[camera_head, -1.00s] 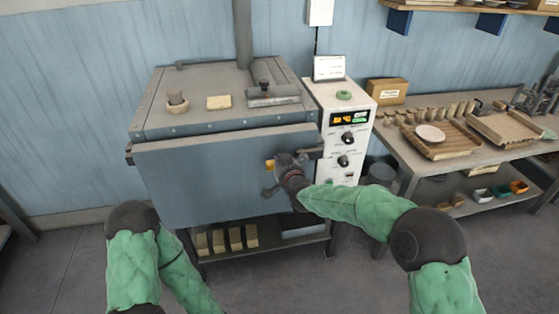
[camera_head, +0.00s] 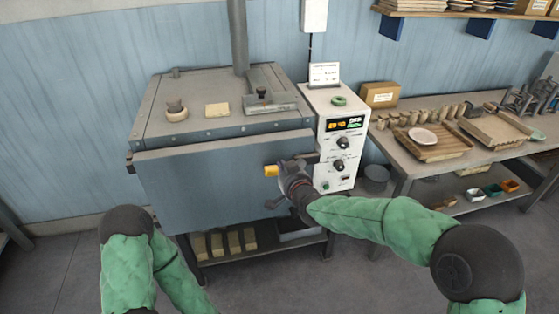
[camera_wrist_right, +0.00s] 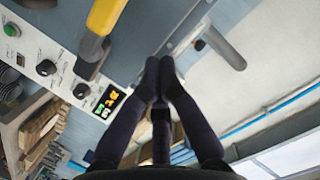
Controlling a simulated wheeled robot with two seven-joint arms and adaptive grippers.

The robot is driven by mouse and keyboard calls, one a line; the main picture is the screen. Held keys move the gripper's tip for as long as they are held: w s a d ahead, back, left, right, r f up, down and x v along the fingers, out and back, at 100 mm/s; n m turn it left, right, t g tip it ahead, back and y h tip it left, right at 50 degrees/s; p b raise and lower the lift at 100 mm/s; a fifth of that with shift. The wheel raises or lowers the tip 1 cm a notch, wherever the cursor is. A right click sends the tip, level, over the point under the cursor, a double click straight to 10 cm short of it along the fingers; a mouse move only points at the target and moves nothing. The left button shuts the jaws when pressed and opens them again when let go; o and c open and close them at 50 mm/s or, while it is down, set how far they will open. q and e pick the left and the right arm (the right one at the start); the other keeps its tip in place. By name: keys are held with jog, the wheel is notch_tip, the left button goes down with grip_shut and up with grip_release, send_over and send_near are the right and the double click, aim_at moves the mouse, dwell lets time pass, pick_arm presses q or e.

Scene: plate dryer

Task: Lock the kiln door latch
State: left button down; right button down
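The kiln door (camera_head: 205,185) is a flat blue-grey panel on the kiln's front and looks closed. At its right edge is the latch, with a yellow grip (camera_head: 271,170) and dark metal parts. The yellow grip (camera_wrist_right: 107,14) also shows at the top left of the right wrist view. My right gripper (camera_head: 286,170) is at the latch, just right of the yellow grip, and partly hides it. In the right wrist view its fingers (camera_wrist_right: 160,66) are together with nothing between them, apart from the yellow grip. My left gripper is out of sight.
A control box (camera_head: 338,135) with knobs and a lit display stands right of the kiln. A grey lever (camera_wrist_right: 226,48) shows at the right in the right wrist view. A work table (camera_head: 400,155) with trays stands further right. The floor in front is clear.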

jog(key=shift+v, duration=1.1)
jog(key=s+d+f+g+h, duration=0.15)
jog(key=s+f, duration=0.25)
jog(key=f, duration=0.6)
jog(key=s+d+f+g, duration=0.3)
jog(key=s+f, duration=0.1)
jog(key=f, duration=0.5)
jog(key=s+d+f+g, duration=0.2)
jog(key=s+f+g, duration=0.15)
jog(key=f, duration=0.65)
jog(key=s+f+g, duration=0.2)
jog(key=s+f, duration=0.2)
jog(key=s, duration=0.4)
jog(key=s+d+f+m+g, duration=0.1)
jog(key=s+f+g, duration=0.1)
jog(key=s+f, duration=0.3)
jog(key=s+d+f+m+g, duration=0.1)
jog(key=s+f, duration=0.4)
jog(key=s, duration=0.6)
jog(key=shift+d+g, duration=0.15)
jog(key=shift+g, duration=0.45)
jog(key=shift+w+y, duration=0.1)
jog(key=shift+y, duration=0.15)
